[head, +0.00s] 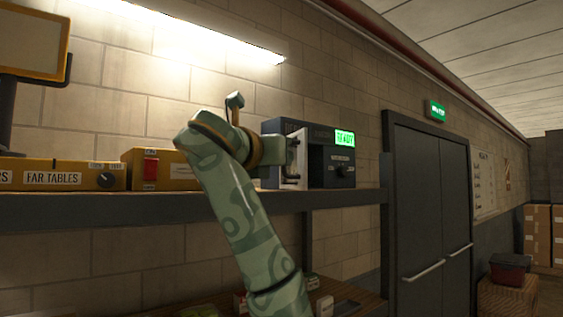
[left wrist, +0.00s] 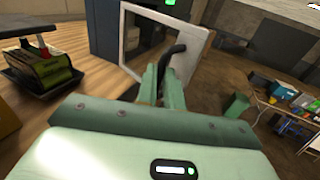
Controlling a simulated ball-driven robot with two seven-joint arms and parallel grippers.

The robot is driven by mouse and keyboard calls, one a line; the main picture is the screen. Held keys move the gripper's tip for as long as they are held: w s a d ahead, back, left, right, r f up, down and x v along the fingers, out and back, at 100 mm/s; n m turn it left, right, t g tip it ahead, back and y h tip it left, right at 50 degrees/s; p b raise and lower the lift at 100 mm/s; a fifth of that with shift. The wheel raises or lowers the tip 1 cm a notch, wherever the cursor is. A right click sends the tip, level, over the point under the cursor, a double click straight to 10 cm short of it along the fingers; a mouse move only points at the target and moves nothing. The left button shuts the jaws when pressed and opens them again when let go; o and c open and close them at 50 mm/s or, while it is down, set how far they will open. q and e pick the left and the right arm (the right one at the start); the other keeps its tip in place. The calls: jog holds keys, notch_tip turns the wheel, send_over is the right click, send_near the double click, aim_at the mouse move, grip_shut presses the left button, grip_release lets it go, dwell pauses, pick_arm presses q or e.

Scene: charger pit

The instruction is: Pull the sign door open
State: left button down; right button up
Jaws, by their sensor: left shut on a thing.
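The sign door is a pale framed panel with a dark middle. It shows in the left wrist view (left wrist: 133,42) and in the head view as a narrow light plate (head: 295,160) at the left of a dark box (head: 318,165). In the wrist view it stands at an angle out from the box (left wrist: 102,28). My left gripper (left wrist: 164,84) is shut on the door's black handle (left wrist: 174,52). In the head view my left arm hides the fingers and part of the door. My right gripper is in neither view.
The box stands on a long wall shelf (head: 345,198) and has a lit green READY display (head: 345,137). Yellow control boxes (head: 60,174) are to its left. Grey double doors (head: 432,210) are to the right. In the wrist view a cluttered table (left wrist: 290,100) stands across the floor.

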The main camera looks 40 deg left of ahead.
pick_arm(q)
jog(key=shift+s+a+r, duration=0.2)
jog(key=shift+s+a, duration=0.15)
jog(key=shift+a, duration=0.1)
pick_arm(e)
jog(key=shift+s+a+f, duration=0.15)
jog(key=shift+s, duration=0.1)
